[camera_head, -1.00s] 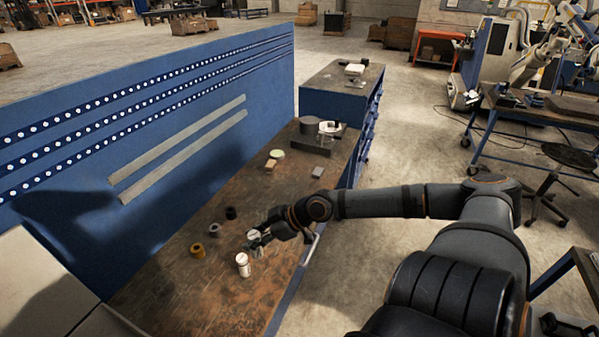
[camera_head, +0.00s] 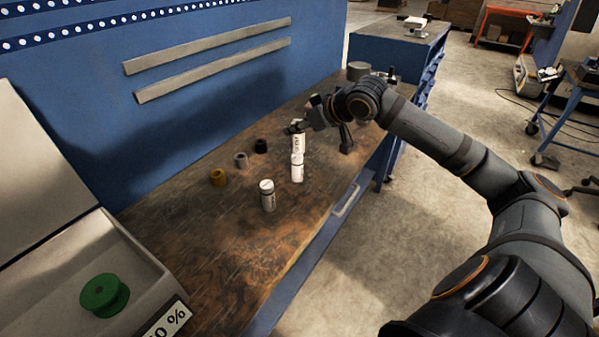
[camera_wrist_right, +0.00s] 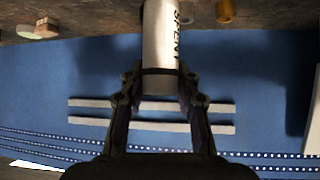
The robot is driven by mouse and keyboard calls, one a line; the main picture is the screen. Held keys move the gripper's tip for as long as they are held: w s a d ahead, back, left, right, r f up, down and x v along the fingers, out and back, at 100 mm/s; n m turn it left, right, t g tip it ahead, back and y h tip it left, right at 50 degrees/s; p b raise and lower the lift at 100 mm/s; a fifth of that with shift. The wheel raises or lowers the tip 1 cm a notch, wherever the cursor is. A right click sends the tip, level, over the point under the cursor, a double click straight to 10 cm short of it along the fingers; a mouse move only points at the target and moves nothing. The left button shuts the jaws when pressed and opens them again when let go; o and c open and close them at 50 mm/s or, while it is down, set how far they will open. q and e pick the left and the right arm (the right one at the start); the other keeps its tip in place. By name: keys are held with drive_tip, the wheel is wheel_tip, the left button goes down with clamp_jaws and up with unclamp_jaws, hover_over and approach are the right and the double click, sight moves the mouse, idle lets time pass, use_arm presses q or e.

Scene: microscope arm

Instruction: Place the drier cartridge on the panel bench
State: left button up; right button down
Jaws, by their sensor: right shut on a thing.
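My right gripper (camera_head: 297,128) is shut on the top of a white cartridge (camera_head: 298,143) and holds it upright over the panel bench (camera_head: 225,245). Dark lettering on it reads "SPENT" in the right wrist view (camera_wrist_right: 160,45), where its far end is cut off by the frame. Directly below it in the head view is another white cylindrical section (camera_head: 297,170); I cannot tell whether it is part of the held piece or a separate cartridge. A second white cartridge (camera_head: 267,195) with a grey lower part stands on the bench to the left. My left gripper is out of view.
A brown-yellow ring (camera_head: 218,177), a grey ring (camera_head: 240,160) and a black ring (camera_head: 261,146) lie left of the held cartridge. A grey unit with a green knob (camera_head: 104,294) stands at the near left. The blue back panel (camera_head: 90,95) borders the bench. The near bench top is clear.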

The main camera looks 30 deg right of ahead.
drive_tip(key=shift+w+d+r, duration=0.1)
drive_tip(key=shift+d+r, duration=0.15)
drive_tip(key=shift+w, duration=0.15)
drive_tip(key=w+d+f+p, duration=0.3)
drive_tip(key=w+d+f, duration=0.4)
drive_tip(key=w+f, duration=0.2)
drive_tip(key=shift+w+d+f, duration=0.2)
drive_tip(key=shift+w+f, duration=0.1)
drive_tip(key=shift+w, duration=0.75)
wheel_tip(320, 180, down, 3)
drive_tip(key=shift+w+f+p, duration=0.1)
drive_tip(key=shift+f+p, duration=0.05)
drive_tip(key=shift+p, duration=0.5)
drive_tip(key=shift+d+f, duration=0.1)
